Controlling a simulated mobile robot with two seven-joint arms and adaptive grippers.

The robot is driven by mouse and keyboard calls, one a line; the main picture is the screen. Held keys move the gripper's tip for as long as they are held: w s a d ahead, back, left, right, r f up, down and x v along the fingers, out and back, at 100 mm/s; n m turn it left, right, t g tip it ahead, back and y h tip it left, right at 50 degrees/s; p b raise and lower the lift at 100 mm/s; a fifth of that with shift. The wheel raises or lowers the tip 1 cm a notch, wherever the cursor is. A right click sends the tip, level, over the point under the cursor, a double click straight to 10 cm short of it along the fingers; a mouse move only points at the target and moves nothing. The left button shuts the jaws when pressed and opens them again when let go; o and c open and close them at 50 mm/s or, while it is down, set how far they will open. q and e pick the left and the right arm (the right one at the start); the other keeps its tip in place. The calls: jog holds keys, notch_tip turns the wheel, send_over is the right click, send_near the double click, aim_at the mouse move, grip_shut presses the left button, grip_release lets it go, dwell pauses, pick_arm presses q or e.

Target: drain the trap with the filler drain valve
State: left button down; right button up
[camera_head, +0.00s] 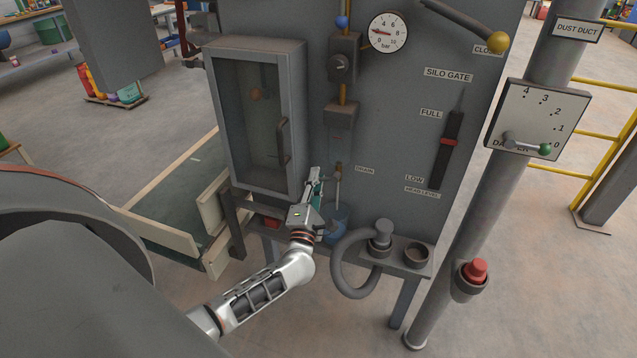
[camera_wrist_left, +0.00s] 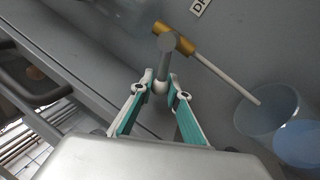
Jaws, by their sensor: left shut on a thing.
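The drain valve (camera_head: 338,170) sits low on the grey filler panel, left of the DRAIN label (camera_head: 365,170). In the left wrist view its brass body (camera_wrist_left: 185,44) has a grey lever (camera_wrist_left: 165,62) pointing toward my gripper. A pale outlet tube (camera_wrist_left: 228,78) slants from it toward the blue bucket (camera_wrist_left: 268,110), which stands below the valve in the head view (camera_head: 338,224). My left gripper (camera_head: 316,178) is at the valve; its fingertips (camera_wrist_left: 160,88) are closed on the lever's end. The trap (camera_head: 340,118) appears to be the grey unit above the valve. My right gripper is not in view.
A cabinet with a glass door (camera_head: 255,115) stands left of the valve. A curved hose (camera_head: 345,272) and a shelf with round fittings (camera_head: 402,250) are to the right. The gauge (camera_head: 388,33) is above. A red button (camera_head: 474,272) is on the duct post.

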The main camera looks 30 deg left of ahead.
pick_arm(q)
jog(key=m, duration=0.1)
jog(key=r+m+h+p, duration=0.1)
jog(key=m, duration=0.1)
jog(key=r+m+t, duration=0.1)
jog(key=shift+a+m+h, duration=0.2)
jog(key=shift+m+h, duration=0.1)
jog(key=shift+r+m+p, duration=0.15)
jog(key=shift+m+p, duration=0.3)
jog(key=shift+m, duration=0.15)
jog(key=shift+h, duration=0.4)
jog(key=c, duration=2)
grip_release()
jog(key=shift+o, duration=0.5)
